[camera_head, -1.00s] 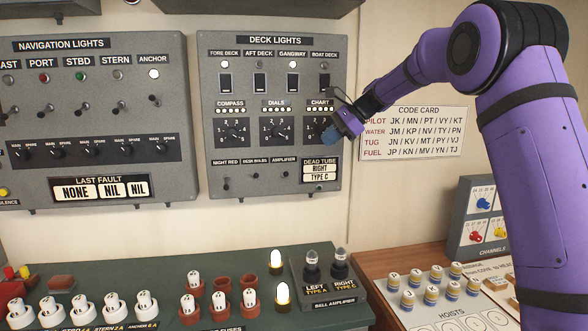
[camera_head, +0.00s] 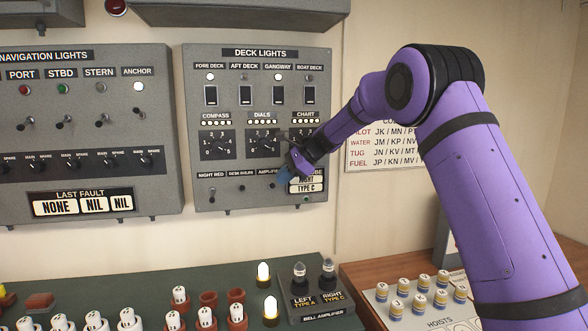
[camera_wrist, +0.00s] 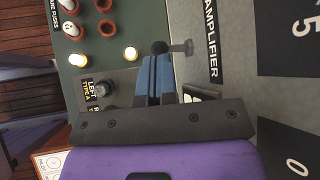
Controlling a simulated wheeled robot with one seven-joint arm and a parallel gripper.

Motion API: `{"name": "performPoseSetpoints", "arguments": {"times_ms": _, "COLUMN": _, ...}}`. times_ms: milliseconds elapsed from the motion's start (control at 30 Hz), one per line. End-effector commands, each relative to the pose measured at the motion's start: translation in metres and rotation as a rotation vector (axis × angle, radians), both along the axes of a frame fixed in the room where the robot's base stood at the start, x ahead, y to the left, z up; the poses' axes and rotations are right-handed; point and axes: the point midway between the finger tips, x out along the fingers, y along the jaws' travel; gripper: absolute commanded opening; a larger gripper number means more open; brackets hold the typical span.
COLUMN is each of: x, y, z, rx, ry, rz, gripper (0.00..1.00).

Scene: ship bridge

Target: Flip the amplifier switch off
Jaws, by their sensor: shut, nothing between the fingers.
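The amplifier switch (camera_head: 273,186) is a small toggle under the AMPLIFIER label, low on the grey deck lights panel (camera_head: 190,130). In the wrist view the toggle (camera_wrist: 176,47) shows its stem and dark round tip beside the label (camera_wrist: 211,40). My gripper (camera_head: 284,177) is at the panel just right of the switch and covers part of the label and of the dead tube plate. In the wrist view its blue fingers (camera_wrist: 154,60) are together and empty, their tips right beside the toggle's tip. I cannot tell whether they touch it.
The night red (camera_head: 212,190) and desk bulbs (camera_head: 242,188) toggles are left of the amplifier switch. The chart dial (camera_head: 306,140) is above my gripper. Below, the green desk (camera_head: 140,285) carries fuses, two lit bulbs (camera_head: 264,273) and the bell amplifier block (camera_head: 318,305).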

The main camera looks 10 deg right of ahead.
Motion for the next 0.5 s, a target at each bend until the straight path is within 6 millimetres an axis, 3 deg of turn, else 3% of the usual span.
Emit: {"name": "performPoseSetpoints", "arguments": {"times_ms": 500, "x": 0.0031, "y": 0.0088, "z": -0.0086, "rx": -0.001, "ry": -0.001, "rz": 0.0, "gripper": 0.0}}
